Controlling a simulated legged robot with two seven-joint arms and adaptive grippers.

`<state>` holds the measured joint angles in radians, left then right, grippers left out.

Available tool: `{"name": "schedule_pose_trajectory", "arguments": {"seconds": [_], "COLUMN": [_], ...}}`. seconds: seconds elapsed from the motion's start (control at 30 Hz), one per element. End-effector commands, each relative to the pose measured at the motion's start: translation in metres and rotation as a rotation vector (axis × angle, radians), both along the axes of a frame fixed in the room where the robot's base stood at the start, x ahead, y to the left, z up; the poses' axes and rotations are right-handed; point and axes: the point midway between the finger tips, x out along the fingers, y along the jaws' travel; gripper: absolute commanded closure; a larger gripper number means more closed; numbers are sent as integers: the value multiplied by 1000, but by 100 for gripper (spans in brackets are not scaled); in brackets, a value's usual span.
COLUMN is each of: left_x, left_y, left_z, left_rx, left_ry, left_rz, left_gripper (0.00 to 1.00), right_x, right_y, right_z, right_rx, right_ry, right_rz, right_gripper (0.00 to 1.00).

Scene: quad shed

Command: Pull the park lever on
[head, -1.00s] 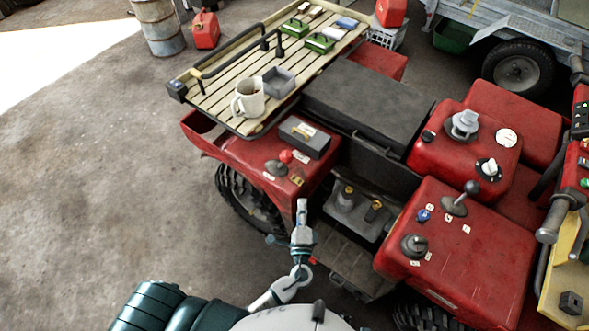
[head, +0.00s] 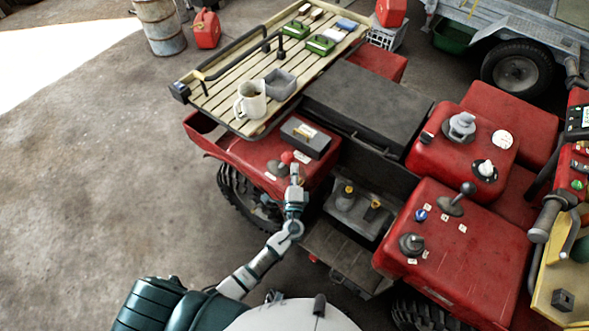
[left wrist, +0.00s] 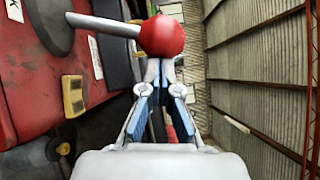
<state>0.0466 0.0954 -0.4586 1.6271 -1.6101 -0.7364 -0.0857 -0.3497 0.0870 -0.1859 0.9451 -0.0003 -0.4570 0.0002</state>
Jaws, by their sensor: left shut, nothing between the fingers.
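The lever with a red ball knob (head: 287,157), which I take for the park lever, stands on the red rear fender of the quad. Its label is too small to read. In the left wrist view the red knob (left wrist: 162,36) sits on a pale metal shaft (left wrist: 105,24) rising from a dark oval base. My left gripper (head: 295,172) is shut and empty, its tips close to the knob on the near side. In the wrist view the fingertips (left wrist: 160,72) come up right at the knob; I cannot tell whether they touch it. My right gripper is not in view.
A grey box (head: 306,137) sits on the fender behind the knob. A slatted rack (head: 225,92) with a mug (head: 250,100) stands beyond. A second lever (head: 467,188) with a dark knob is on the right red body. Open concrete floor (head: 90,180) lies left.

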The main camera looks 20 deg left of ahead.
Motion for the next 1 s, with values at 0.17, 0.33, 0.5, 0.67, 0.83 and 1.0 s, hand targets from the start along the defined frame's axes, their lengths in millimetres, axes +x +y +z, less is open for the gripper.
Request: {"name": "schedule_pose_trajectory", "arguments": {"seconds": [0.17, 0.33, 0.5, 0.67, 0.83, 1.0], "left_x": [0, 0, 2, 5, 11, 18], "left_y": [0, 1, 6, 16, 31, 51], "left_z": [0, 1, 7, 17, 28, 38], "left_rx": [0, -6, -43, -120, -236, -379], "left_ry": [0, 1, 14, 41, 84, 135], "left_rz": [0, 1, 3, 4, 3, 4], "left_gripper": [100, 100, 100, 100, 100, 100], "right_x": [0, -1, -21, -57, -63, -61], "right_y": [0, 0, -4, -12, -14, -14], "right_z": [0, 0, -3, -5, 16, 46], "right_rx": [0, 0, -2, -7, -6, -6], "right_ry": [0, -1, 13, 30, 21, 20], "right_rz": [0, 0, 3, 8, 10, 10], "right_gripper": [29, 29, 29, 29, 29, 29]}}
